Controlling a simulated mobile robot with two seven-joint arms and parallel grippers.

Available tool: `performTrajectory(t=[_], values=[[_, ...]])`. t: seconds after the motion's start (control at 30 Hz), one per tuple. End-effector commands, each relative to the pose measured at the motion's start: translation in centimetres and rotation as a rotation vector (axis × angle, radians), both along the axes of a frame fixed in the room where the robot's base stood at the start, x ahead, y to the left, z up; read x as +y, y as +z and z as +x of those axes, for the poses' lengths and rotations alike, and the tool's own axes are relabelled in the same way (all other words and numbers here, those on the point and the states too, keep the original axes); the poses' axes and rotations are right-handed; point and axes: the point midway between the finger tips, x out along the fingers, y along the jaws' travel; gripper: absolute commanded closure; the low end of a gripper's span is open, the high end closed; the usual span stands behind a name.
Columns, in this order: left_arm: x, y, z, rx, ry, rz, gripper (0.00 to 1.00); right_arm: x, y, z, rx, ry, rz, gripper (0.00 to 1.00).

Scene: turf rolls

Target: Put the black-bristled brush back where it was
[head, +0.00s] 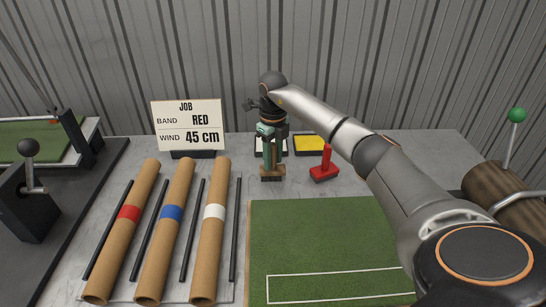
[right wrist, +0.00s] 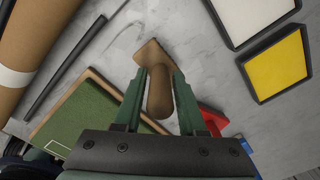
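The brush (head: 272,174) has a wooden block with a dark strip of bristles beneath. It stands upright, bristles down, at the back of the grey table, left of a red-handled tool. I cannot tell whether its bristles touch the table. My right gripper (head: 271,155) comes down over it from above. The wooden block (right wrist: 151,53) shows beyond the fingertips. My left gripper is not in view.
A yellow tray (head: 312,145) and a partly hidden white tray (right wrist: 254,14) lie behind. The red tool (head: 324,165) stands right of the brush. Cardboard tubes (head: 171,222) with coloured bands lie at left, green turf (head: 335,240) in front. A job sign (head: 188,125) stands back left.

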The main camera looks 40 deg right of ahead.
Motion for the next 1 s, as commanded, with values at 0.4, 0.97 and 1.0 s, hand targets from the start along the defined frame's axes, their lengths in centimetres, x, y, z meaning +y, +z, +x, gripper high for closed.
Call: performTrajectory(t=[0.4,0.97,1.0], values=[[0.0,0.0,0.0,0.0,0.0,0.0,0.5,0.0,0.2,0.0,-0.001,-0.001,0.0,0.41],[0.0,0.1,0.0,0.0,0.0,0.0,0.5,0.0,10.0,0.1,-0.004,0.0,-0.001,0.41],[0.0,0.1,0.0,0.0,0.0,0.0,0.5,0.0,10.6,0.1,-0.003,0.0,-0.001,0.41]])
